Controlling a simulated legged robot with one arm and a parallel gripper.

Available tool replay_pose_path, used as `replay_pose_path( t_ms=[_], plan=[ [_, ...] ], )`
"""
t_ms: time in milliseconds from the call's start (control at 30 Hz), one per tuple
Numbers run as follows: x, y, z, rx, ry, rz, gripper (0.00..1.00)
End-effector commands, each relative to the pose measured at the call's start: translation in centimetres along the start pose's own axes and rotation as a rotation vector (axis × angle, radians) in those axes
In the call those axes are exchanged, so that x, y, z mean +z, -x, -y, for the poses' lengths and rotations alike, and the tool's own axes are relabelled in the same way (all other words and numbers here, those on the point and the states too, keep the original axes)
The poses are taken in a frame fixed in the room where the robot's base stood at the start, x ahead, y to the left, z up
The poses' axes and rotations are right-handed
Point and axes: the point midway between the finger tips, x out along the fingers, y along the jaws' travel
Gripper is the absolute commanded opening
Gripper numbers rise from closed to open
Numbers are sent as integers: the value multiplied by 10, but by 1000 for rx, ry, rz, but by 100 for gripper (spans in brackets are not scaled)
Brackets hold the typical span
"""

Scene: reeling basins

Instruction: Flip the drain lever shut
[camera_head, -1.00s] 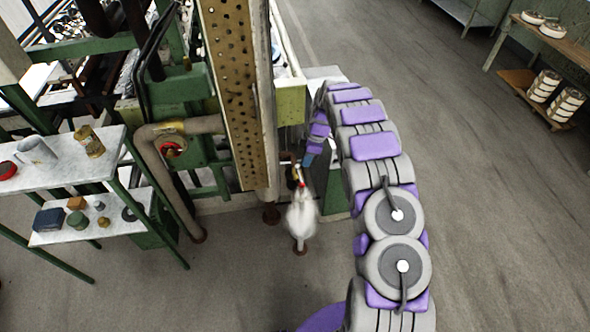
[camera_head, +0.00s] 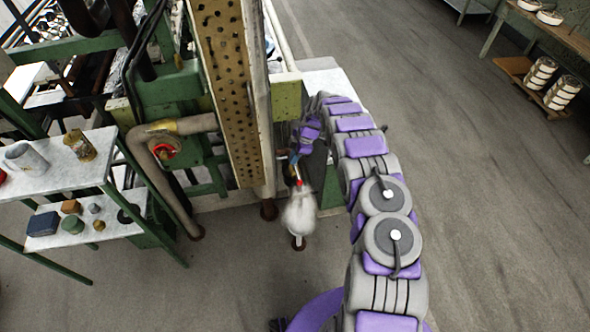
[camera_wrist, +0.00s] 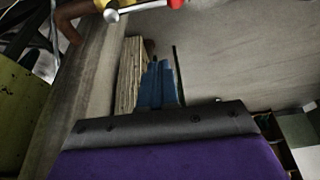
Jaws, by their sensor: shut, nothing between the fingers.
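The drain lever (camera_wrist: 145,8) is a thin silver rod with a red part, crossing the top edge of the wrist view beside a brass-coloured valve body (camera_wrist: 88,7). In the head view only its small red part (camera_head: 299,183) shows clearly, low beside the machine's post. My gripper (camera_wrist: 161,84) shows as blue fingers, shut and empty, below the lever in the wrist picture. In the head view the gripper (camera_head: 293,158) is just above the red part. I cannot tell whether they touch.
White, blurry matter (camera_head: 300,213) hangs below the valve over a floor pipe (camera_head: 298,243). A perforated upright (camera_head: 228,90) stands close left of my gripper. A shelf table (camera_head: 60,160) with small items is at left.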

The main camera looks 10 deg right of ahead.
Motion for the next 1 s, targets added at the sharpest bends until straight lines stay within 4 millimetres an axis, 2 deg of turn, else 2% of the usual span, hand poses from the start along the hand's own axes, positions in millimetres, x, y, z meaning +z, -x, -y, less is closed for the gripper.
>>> replay_pose_path(
  t_ms=[267,700,800,1000],
  plan=[
    [0,-24,0,-2,0,-1,0],
    [1,-107,2,-4,0,-1,0],
    [22,-99,0,1,-3,1,0],
    [39,-94,1,0,-2,1,0]
  ],
)
